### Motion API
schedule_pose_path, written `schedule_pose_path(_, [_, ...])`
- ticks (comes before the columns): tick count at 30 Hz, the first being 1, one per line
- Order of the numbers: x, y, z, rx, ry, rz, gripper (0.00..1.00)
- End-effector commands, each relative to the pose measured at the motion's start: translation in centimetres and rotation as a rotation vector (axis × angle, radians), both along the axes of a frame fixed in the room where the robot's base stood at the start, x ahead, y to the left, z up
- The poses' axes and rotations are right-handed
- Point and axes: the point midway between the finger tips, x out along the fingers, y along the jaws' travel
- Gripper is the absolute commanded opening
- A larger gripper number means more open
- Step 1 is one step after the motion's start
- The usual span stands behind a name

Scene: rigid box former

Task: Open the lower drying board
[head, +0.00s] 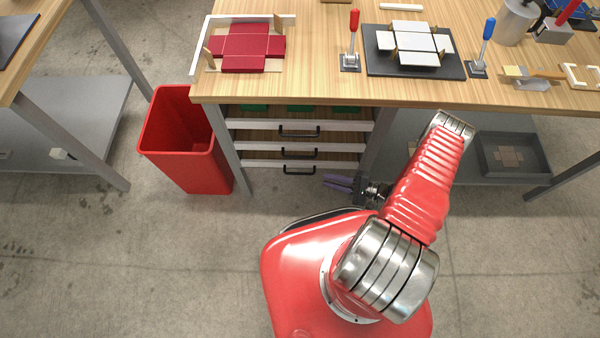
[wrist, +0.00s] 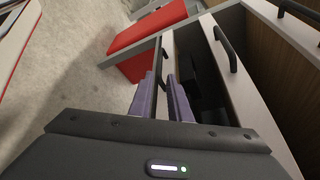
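The lower drying board (head: 262,164) is the lowest of three white-fronted boards under the table, with a black bar handle (head: 299,171). My gripper (head: 325,181), with purple fingers, is low in front of the boards, just right of that handle in the head view. In the wrist view my gripper (wrist: 160,76) has its two fingers apart with a gap between them. A thin dark bar, probably the lower handle, shows by the fingertips there. I cannot tell whether it lies between them or touches them. Another handle (wrist: 225,48) is to the right of the fingers.
A red bin (head: 185,140) stands left of the boards, beside a grey table leg (head: 228,150). The wooden tabletop (head: 310,85) overhangs the boards. A grey tray (head: 515,153) is on the shelf at right. The concrete floor in front of the bin is clear.

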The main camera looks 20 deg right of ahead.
Motion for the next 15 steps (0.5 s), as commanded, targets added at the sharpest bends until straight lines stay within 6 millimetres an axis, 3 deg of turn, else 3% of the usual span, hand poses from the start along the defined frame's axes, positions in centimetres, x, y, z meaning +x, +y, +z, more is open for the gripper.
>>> schedule_pose_path(15, [3.3,4.3,-1.2,0.0,0.0,0.001,0.17])
